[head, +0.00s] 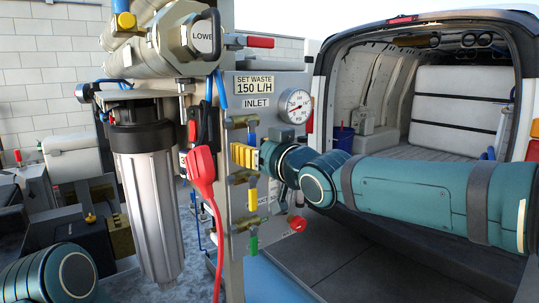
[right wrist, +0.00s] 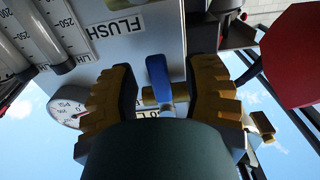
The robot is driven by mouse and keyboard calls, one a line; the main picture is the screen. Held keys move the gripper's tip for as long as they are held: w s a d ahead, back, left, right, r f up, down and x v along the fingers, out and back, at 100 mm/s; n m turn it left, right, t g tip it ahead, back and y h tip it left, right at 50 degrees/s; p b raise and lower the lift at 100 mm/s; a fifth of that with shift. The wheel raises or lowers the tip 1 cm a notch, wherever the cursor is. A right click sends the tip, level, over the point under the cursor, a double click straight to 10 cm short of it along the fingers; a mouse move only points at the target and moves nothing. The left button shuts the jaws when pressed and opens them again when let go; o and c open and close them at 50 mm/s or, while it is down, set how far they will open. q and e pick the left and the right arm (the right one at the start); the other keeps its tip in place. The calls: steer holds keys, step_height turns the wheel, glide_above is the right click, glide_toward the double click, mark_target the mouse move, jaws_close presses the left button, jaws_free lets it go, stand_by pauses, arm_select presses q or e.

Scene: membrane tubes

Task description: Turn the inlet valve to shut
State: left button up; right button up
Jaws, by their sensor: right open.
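The inlet valve's blue lever (head: 252,135) is on the panel under the INLET label (head: 257,104) and stands roughly upright in the head view. My right gripper (head: 244,156) is at the panel, its yellow fingers just below that lever in the head view. In the right wrist view the blue lever (right wrist: 158,78) lies between the two open fingers of the right gripper (right wrist: 163,95), with a visible gap on each side. A brass valve body shows behind the lever. My left gripper is out of view; only a teal part of my left arm shows at lower left.
Below are a yellow lever (head: 252,199), a green lever (head: 254,244) and a red knob (head: 298,224). A pressure gauge (head: 295,106) is at upper right. A red plug with cable (head: 202,166) and a filter housing (head: 150,205) stand left. An open van (head: 440,100) is behind.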

steer(key=v, duration=1.1)
steer(key=shift+s, duration=0.1)
